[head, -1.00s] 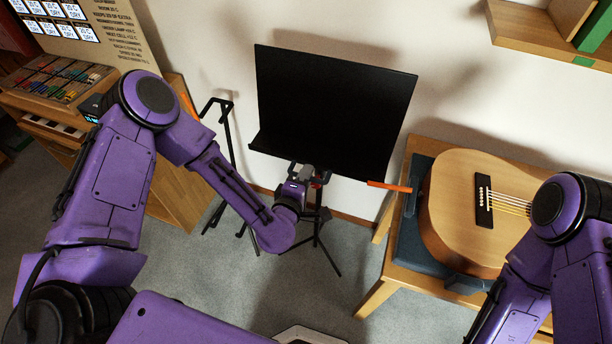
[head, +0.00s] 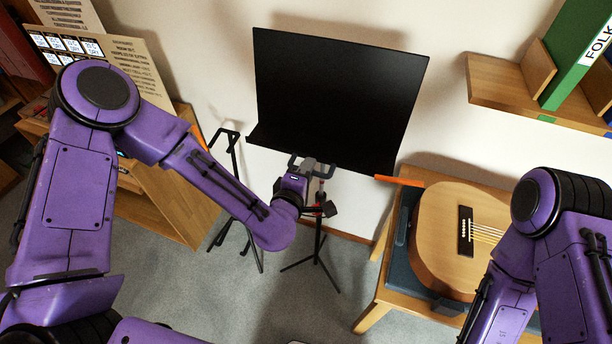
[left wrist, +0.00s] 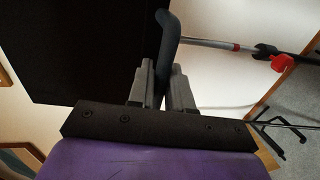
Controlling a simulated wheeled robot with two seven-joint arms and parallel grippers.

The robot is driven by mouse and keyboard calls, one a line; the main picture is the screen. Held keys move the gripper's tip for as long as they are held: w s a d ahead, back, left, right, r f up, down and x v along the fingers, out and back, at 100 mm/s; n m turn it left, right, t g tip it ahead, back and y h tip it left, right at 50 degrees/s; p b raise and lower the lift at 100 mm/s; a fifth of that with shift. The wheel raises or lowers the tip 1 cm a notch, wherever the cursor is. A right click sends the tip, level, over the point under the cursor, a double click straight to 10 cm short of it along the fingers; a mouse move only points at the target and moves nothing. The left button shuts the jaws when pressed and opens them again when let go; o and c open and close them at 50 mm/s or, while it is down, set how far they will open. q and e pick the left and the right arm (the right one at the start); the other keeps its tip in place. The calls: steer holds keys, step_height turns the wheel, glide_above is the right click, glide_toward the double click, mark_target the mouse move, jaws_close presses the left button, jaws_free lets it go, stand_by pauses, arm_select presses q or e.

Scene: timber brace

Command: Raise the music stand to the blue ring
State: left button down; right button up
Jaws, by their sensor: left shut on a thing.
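The music stand has a wide black desk (head: 335,100) on a thin pole (head: 318,235) with splayed black legs. My left gripper (head: 312,166) is below the desk's lower edge. In the left wrist view, my left gripper (left wrist: 161,92) is shut on a dark grey bent bar (left wrist: 166,35) under the desk. That view also shows the stand's pole (left wrist: 205,43), with a red band (left wrist: 236,47) and a red knob (left wrist: 282,63) on it. I cannot make out a blue ring. My right gripper is out of view; only its arm shows at the right.
A guitar (head: 440,235) lies on a wooden table (head: 372,318) to the right, close to the stand. A wall shelf (head: 500,92) holds a green folder (head: 580,55). A second black stand (head: 236,190) and a wooden cabinet (head: 175,190) are on the left.

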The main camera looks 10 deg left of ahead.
arm_select(q)
step_height(320, 180, up, 2)
steer(key=shift+w+r+p, duration=0.1)
steer(key=shift+r+p, duration=0.1)
steer(key=shift+p, duration=0.15)
steer(key=c, duration=1.2)
jaws_free()
steer(key=shift+f, duration=0.1)
